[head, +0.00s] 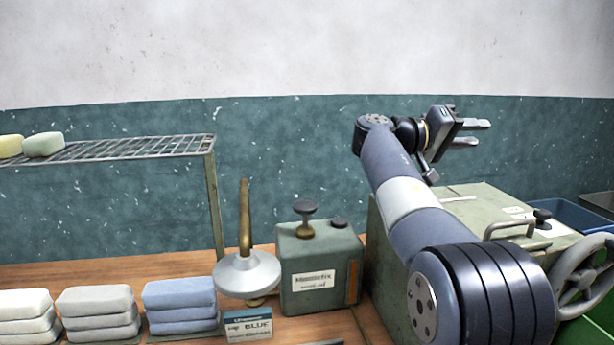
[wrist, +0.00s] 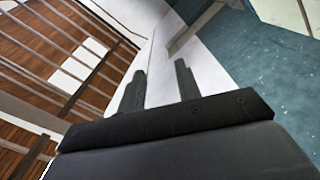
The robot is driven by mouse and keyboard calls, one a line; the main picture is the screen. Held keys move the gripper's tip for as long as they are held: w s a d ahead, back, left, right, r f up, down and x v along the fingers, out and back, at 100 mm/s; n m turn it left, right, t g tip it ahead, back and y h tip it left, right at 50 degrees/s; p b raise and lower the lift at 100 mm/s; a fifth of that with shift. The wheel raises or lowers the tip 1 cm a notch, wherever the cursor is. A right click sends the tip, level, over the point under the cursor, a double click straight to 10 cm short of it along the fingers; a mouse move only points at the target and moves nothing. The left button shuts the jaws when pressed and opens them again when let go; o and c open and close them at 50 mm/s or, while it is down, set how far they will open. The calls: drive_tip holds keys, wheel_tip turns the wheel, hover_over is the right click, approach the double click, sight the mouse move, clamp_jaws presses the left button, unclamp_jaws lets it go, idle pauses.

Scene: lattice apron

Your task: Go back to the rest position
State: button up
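My gripper (head: 481,133) is raised at the right in the head view, above the green machine (head: 470,215) and in front of the teal and white wall. Its two fingers point to the right and stand apart with nothing between them. In the wrist view the two dark fingers of my gripper (wrist: 159,85) also stand apart and empty, with the pale wall behind them. My arm is bent up from the lower right of the head view.
Stacked blue cloths (head: 180,305), a metal funnel-shaped piece (head: 247,274) and a green canister (head: 316,270) stand on the wooden bench. A handwheel (head: 585,275) and blue bin (head: 568,214) are at the right.

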drive_tip(key=w+a+f+n+p, duration=0.1)
drive_tip(key=w+a+n+p, duration=0.1)
drive_tip(key=w+n+p, duration=0.5)
drive_tip(key=shift+w+a+f+p, duration=0.3)
drive_tip(key=shift+w+p, duration=2.6)
drive_tip(key=shift+p, duration=1)
